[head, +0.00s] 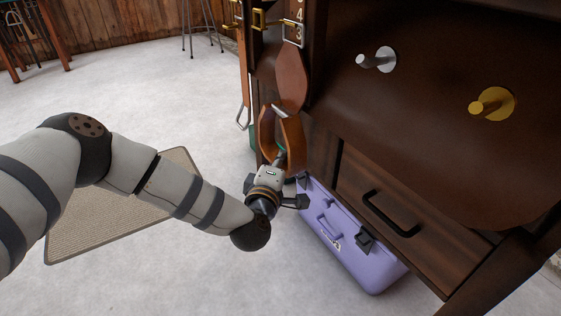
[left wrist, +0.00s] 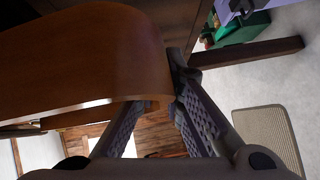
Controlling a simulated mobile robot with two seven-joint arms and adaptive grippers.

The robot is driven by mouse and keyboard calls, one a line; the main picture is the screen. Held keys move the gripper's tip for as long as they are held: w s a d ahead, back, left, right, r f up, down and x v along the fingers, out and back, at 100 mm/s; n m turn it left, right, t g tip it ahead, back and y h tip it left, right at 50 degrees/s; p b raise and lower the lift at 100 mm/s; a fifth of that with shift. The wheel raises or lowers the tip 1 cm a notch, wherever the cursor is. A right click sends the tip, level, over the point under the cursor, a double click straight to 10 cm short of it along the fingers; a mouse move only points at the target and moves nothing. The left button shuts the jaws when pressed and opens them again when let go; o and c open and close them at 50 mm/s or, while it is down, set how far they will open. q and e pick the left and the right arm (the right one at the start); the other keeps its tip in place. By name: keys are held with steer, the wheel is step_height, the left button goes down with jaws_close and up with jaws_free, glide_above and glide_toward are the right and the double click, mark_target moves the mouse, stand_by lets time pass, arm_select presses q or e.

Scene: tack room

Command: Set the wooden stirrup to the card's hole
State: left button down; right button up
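The wooden stirrup (head: 294,137), a brown curved loop, hangs below a brown leather flap (head: 291,80) at the cabinet's left side. My left gripper (head: 280,156) is at the stirrup's lower part. In the left wrist view the stirrup (left wrist: 90,60) fills the upper left, and its curved end lies between the fingertips of my left gripper (left wrist: 165,98). The fingers look closed on it. A dark upright strip with the numbers 4 and 3 (head: 300,16) shows above, with a silver buckle (head: 293,34) beside it; the card's hole cannot be made out. My right gripper is out of view.
A lilac box (head: 345,245) stands on the floor under the drawer (head: 405,205). Silver (head: 380,59) and gold (head: 494,104) pegs stick out from the dark panel at right. A beige mat (head: 110,225) lies beneath my left arm. The floor at upper left is mostly free.

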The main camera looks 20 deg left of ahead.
arm_select(q)
steer(key=shift+r+p, duration=1.4)
steer(key=shift+r, duration=0.55)
steer(key=shift+f, duration=0.3)
steer(key=c, duration=1.7)
jaws_free()
steer(key=s, duration=0.4)
steer(key=s+d+r, duration=0.1)
steer(key=s, duration=0.6)
steer(key=shift+s+d+r, duration=0.25)
steer(key=shift+s+d, duration=0.05)
steer(key=shift+s, duration=0.1)
